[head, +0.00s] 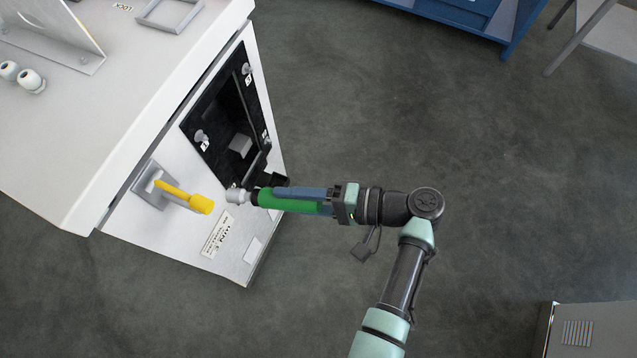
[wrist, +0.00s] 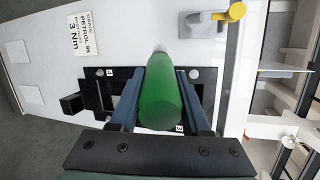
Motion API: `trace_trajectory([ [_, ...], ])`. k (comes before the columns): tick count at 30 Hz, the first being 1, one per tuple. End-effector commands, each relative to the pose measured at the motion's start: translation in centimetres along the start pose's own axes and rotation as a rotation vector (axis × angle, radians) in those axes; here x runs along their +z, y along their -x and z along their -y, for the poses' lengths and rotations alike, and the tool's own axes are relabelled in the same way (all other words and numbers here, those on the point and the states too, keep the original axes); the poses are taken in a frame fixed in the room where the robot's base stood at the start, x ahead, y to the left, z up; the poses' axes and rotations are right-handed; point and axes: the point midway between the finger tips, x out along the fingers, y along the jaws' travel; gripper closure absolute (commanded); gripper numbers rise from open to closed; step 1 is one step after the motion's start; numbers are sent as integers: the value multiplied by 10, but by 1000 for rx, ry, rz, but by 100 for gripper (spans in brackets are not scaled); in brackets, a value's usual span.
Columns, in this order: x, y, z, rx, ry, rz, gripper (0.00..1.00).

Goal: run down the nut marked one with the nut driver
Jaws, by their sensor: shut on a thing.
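My gripper (head: 322,200) is shut on the green handle of the nut driver (head: 285,203). The handle also fills the middle of the wrist view (wrist: 160,100), between the blue fingers, and hides part of the frame. Pale nuts show at the frame's corners: a left nut (head: 200,136), an upper nut (head: 247,68) and one on the right side (head: 266,138). The socket is apart from these nuts.
A yellow handle (head: 188,198) on a grey bracket sticks out of the cabinet (head: 130,105), left of the socket. A black projection (head: 272,180) stands out by the frame's lower end. Open floor (head: 440,110) lies right of the cabinet.

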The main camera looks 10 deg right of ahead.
Motion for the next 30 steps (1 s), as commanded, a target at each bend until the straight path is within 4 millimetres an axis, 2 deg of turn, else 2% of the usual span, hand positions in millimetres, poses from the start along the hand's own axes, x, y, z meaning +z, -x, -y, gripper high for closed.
trace_trajectory([
  [3,-10,22,10,-169,-23,-95,100],
  [9,-17,47,24,-295,-28,-184,100],
  [23,-17,50,26,-304,-27,-191,100],
  [30,-20,35,31,-304,-27,-188,100],
])
